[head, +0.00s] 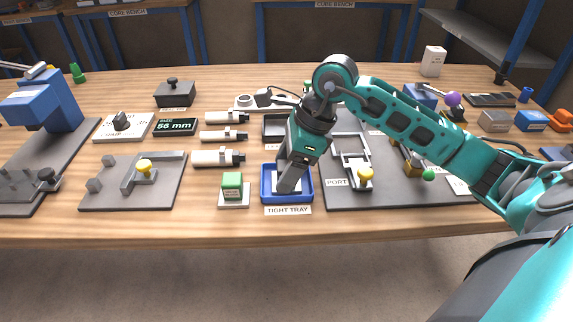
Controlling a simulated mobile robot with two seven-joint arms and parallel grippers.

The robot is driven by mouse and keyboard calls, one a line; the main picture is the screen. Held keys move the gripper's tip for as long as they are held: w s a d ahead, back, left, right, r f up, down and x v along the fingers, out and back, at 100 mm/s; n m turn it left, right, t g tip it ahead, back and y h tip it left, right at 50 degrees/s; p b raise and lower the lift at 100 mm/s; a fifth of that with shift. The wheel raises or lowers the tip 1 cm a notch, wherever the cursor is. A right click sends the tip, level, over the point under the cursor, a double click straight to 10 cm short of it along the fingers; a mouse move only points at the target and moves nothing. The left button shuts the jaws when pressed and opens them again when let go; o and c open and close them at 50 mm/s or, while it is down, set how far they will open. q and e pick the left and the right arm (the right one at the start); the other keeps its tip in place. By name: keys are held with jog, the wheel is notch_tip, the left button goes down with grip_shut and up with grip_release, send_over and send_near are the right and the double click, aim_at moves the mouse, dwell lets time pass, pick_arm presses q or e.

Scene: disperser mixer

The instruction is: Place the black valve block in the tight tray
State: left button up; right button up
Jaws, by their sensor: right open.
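The blue tight tray (264,192) sits near the front of the table, with its "TIGHT TRAY" label in front. My right gripper (288,184) points down over this tray, its grey fingers reaching inside the rim. It is open. A pale surface shows in the tray around the fingers. The gripper hides part of the inside, and I cannot make out a black block there. A black block with a knob (174,95) stands at the back left; I cannot tell whether it is the valve block. My left gripper is not in view.
A green block (232,185) on a pale base stands just left of the tray. A dark board with the PORT fixture (355,172) lies close on the right. A dark open tray (273,130) is behind. White cylinders (218,158) lie to the left. The front table strip is clear.

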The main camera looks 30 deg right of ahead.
jog(key=shift+r, duration=0.1)
jog(key=shift+r, duration=0.25)
jog(key=p+v, duration=0.1)
jog(key=v, duration=1)
jog(key=shift+s+d+r, duration=0.15)
jog(key=shift+r, duration=0.1)
